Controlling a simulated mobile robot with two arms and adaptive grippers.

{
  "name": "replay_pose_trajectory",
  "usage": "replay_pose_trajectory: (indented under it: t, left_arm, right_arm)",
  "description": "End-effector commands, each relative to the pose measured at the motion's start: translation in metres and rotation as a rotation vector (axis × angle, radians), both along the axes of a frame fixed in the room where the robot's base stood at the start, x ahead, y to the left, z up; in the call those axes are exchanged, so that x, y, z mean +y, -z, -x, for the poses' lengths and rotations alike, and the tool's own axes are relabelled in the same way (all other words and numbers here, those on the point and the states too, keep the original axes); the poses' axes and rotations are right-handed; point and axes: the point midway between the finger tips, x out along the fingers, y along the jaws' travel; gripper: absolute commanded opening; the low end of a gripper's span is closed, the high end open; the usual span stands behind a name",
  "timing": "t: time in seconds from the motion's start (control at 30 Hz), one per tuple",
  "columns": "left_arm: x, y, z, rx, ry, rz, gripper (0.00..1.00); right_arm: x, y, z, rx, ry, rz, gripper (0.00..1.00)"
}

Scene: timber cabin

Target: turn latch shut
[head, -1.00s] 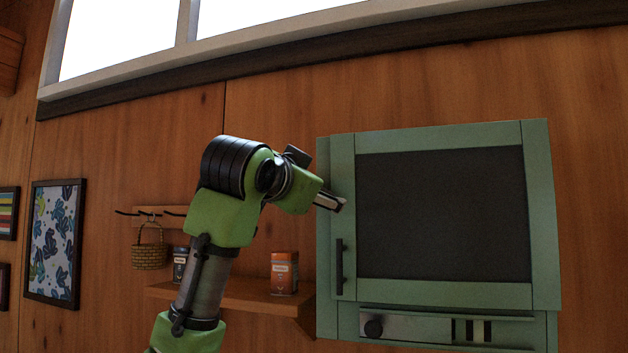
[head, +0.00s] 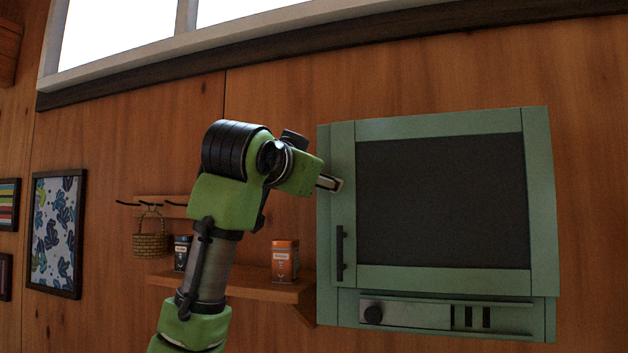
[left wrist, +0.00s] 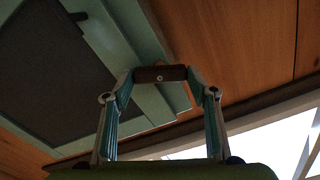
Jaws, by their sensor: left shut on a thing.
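The green cabinet (head: 540,210) hangs on the timber wall, with a dark-panelled door (head: 440,205) that looks closed. The latch (left wrist: 160,74) is a short dark brown bar with a pale screw, seen in the left wrist view close to the cabinet's green edge. My left gripper (head: 333,183) is at the upper left side of the cabinet. In the left wrist view its fingers (left wrist: 160,76) are shut on the latch, one at each end. In the head view the latch cannot be made out at the fingertips. My right gripper is in neither view.
A black handle (head: 340,253) stands out at the door's lower left. A wooden shelf (head: 250,288) with an orange tin (head: 285,260) and a hanging basket (head: 150,243) are left, near my arm.

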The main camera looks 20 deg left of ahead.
Motion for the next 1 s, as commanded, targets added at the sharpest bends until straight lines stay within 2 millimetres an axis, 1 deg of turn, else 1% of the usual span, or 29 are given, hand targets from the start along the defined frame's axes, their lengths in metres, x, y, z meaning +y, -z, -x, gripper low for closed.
replay_pose_trajectory:
  t: [0.1,0.5,0.73,1.0]
  left_arm:
    - [-0.001,0.001,0.000,0.002,0.003,0.088,0.31]
    - [0.000,0.000,0.000,0.010,0.001,0.343,0.31]
    - [0.000,-0.001,0.000,0.012,0.002,0.413,0.31]
    - [0.001,-0.002,0.001,0.011,0.000,0.431,0.31]
  right_arm:
    - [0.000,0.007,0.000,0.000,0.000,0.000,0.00]
    - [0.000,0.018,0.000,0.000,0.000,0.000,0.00]
    - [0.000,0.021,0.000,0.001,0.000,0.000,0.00]
    - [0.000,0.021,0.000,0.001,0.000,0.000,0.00]
